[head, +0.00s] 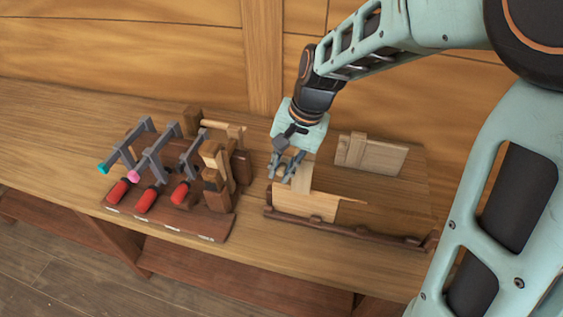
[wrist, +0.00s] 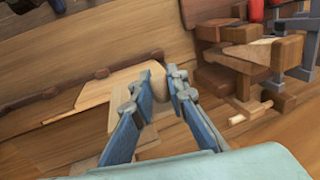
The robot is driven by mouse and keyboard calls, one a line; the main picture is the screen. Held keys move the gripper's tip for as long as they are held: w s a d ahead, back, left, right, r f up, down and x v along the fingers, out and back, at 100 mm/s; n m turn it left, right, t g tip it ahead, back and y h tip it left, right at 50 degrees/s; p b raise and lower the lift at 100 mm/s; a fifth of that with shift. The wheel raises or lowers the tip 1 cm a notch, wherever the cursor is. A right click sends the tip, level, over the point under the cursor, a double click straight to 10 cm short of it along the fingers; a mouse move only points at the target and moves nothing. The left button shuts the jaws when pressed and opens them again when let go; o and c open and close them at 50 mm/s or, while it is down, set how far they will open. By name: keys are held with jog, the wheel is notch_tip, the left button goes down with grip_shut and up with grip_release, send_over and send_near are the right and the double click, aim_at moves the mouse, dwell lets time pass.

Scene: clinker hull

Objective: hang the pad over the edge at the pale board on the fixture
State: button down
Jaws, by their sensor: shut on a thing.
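My gripper (head: 287,168) points down over the left end of the fixture (head: 345,230). Its fingers are shut on a small tan wooden piece, which I take to be the pad (wrist: 158,84). Most of it is hidden by the fingers. The pale board (head: 318,208) lies along the fixture's dark front rail, just in front of the gripper in the head view. It also shows in the wrist view (wrist: 92,95), left of the fingertips. A pale upright strip (head: 302,179) stands at the board beside the gripper. I cannot tell whether the pad touches the board.
A dark wooden rack (head: 200,222) with several grey clamps and red handles (head: 146,200) stands left of the gripper. Wooden blocks (head: 215,170) stand at its right end. A pale panel with a block (head: 382,156) stands behind the fixture. The bench's far left is clear.

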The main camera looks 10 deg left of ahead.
notch_tip(320, 180, down, 12)
jog(key=b, duration=0.8)
jog(key=shift+f+b, duration=0.15)
jog(key=shift+b, duration=0.25)
dwell(0.4)
jog(key=c, duration=1.8)
grip_release()
jog(key=v, duration=1.2)
